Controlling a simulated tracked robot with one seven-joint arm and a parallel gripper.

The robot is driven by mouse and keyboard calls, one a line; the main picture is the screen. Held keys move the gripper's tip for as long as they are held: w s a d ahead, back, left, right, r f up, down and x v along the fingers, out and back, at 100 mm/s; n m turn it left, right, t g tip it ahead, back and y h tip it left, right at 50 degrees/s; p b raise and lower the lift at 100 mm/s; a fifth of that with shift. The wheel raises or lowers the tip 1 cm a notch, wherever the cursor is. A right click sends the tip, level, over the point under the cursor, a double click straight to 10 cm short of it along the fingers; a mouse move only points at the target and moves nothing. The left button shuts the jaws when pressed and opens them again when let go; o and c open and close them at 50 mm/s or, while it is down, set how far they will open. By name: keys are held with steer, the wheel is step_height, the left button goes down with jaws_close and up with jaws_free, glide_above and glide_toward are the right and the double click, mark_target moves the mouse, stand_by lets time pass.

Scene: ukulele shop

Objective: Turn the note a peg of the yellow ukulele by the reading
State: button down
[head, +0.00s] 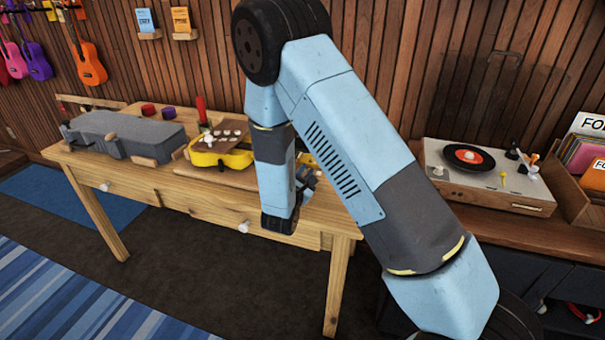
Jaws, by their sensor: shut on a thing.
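The yellow ukulele (205,158) lies on the wooden workbench (180,192), its body showing left of my arm. My gripper (309,178) is low at that end of the ukulele, mostly behind my arm. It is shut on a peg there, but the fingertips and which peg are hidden. I cannot make out a tuner reading.
A grey case (125,130) lies on the bench's left, with a red candle-like object (201,108) and small red and purple pots behind. A record player (485,172) and a record crate (583,175) stand on the right counter. Ukuleles hang on the wall.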

steer(key=shift+d+f+m, duration=0.1)
steer(key=shift+d+m, duration=0.05)
steer(key=shift+m, duration=1.75)
steer(key=c, duration=1.3)
jaws_free()
steer(key=shift+s, duration=0.25)
steer(key=v, duration=1.3)
steer(key=shift+s, duration=0.15)
